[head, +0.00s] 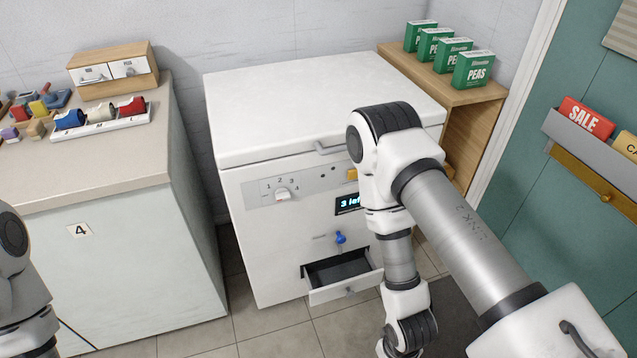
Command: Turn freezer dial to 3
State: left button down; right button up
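The freezer (300,110) is a white chest with its lid shut. Which number the dial points to is too small to tell. My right arm comes in from the right and stands in front of the freezer's right side, apart from the dial. Its wrist hangs down at the bottom edge, and its gripper is out of view. Only part of my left arm shows at the left edge, with its gripper out of view.
A small drawer (342,291) stands open low on the freezer, below a blue tap (340,238). A display (348,204) is partly hidden by my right arm. A counter (80,185) stands left; a wooden shelf (478,96) with green PEAS boxes (474,70) stands right.

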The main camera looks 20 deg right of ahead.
aim_at(281, 193)
jog(key=l+z, duration=0.25)
jog(key=z, duration=0.15)
jog(key=i+l+z, duration=0.1)
jog(key=z, duration=0.3)
jog(key=i+l+z, duration=0.1)
jog(key=l+z, duration=0.25)
